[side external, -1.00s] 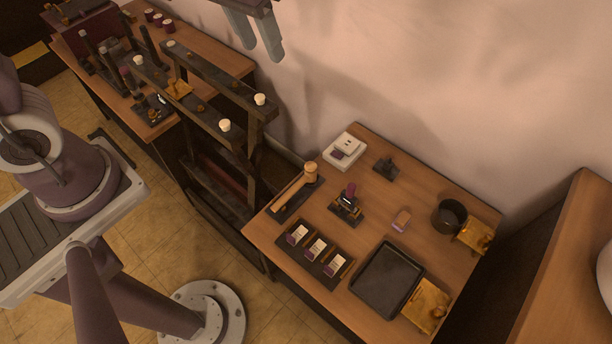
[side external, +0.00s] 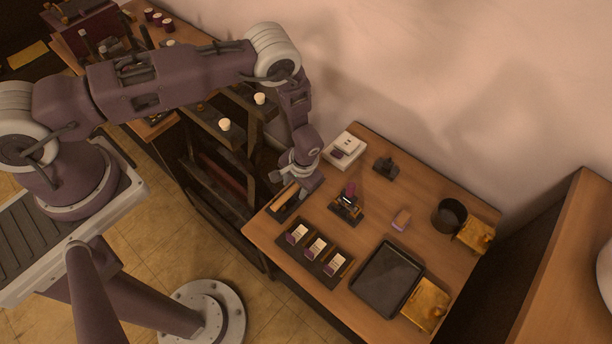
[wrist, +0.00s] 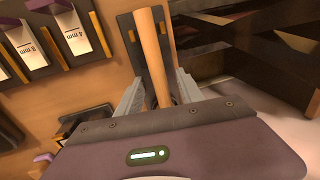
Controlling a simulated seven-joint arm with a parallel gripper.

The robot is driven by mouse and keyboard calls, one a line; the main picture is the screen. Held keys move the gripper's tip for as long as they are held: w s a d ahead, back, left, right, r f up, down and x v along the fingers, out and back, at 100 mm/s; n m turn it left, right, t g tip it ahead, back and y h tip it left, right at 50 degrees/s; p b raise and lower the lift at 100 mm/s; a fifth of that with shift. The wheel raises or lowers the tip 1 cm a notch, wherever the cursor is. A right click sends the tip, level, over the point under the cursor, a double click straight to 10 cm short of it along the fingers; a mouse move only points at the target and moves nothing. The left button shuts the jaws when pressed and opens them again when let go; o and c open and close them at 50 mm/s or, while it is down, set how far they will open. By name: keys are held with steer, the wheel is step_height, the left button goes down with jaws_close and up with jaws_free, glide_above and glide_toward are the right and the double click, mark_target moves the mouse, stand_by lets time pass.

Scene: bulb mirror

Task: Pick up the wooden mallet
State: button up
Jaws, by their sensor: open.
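The wooden mallet lies on a dark narrow rest at the left edge of the wooden table. In the side view part of its handle (side external: 283,203) shows, and its head is hidden behind my gripper (side external: 295,181). In the wrist view the pale wooden handle (wrist: 150,58) runs up the middle, over the dark rest (wrist: 128,32). My gripper (wrist: 158,92) is open, with one finger on each side of the handle. The handle's near end and the mallet head are hidden by the gripper body. I cannot tell whether the fingers touch the handle.
A dark tray of labelled pieces (side external: 339,272) lies close to the right of the mallet. A small stand (side external: 346,209) and a white box (side external: 344,150) are also near. A dark rack (side external: 222,172) stands left of the table. A black tray (side external: 388,279) lies further right.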

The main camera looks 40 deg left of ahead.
steer(key=shift+a+f, duration=0.15)
steer(key=shift+f, duration=0.35)
jaws_close()
stand_by(1.0)
